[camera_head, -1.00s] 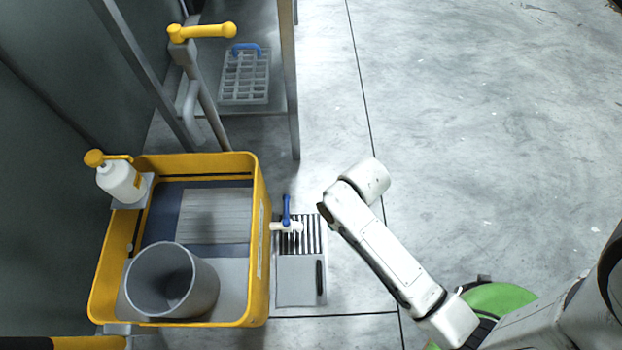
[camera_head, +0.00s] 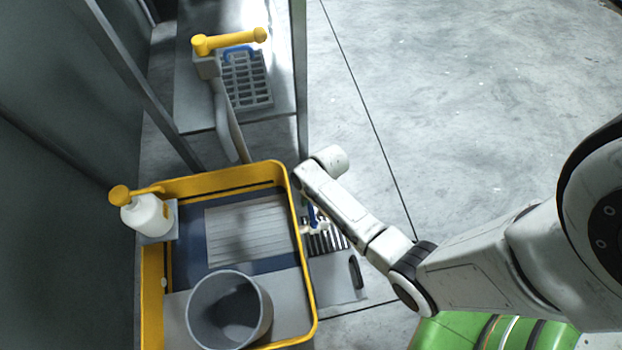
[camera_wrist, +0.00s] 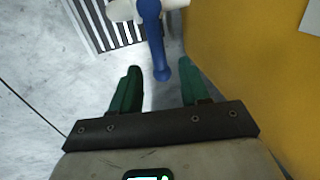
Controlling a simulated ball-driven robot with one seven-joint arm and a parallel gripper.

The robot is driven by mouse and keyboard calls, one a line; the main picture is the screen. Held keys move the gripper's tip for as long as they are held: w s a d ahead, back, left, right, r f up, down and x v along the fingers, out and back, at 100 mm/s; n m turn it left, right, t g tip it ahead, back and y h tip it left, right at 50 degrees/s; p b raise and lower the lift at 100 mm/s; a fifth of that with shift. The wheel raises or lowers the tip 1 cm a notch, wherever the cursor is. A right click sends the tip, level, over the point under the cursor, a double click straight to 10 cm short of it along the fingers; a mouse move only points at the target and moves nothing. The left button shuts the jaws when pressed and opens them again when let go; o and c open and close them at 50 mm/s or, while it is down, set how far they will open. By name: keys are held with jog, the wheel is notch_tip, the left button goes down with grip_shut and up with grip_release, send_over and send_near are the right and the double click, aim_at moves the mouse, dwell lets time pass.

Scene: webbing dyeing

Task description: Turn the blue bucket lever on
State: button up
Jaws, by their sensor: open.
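The blue lever (camera_wrist: 152,40) sits on a white tap (camera_wrist: 122,10) that comes out of the side of the yellow bucket (camera_wrist: 235,55). In the wrist view the lever points down the picture toward my gripper (camera_wrist: 160,90). My gripper is open, with its green fingers on either side of the lever's rounded end and no clear contact. In the head view the lever (camera_head: 312,217) is partly hidden behind my arm, on the right side of the yellow bucket (camera_head: 312,290). My gripper is hidden there.
A floor drain grate (camera_head: 326,243) lies under the tap. A grey bin (camera_head: 228,310) stands in the yellow bucket and a white pump bottle (camera_head: 147,214) is at its left rim. A metal post (camera_head: 299,80) rises behind. Open floor (camera_head: 450,90) lies to the right.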

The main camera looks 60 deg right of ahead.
aim_at(311, 205)
jog(key=shift+w+a+f+b, duration=0.1)
jog(key=shift+f+b, duration=0.25)
jog(key=shift+f, duration=0.45)
jog(key=shift+w+a+f+b, duration=0.1)
jog(key=shift+f+b, duration=0.2)
jog(key=shift+f, duration=0.45)
jog(key=shift+c, duration=0.3)
grip_shut()
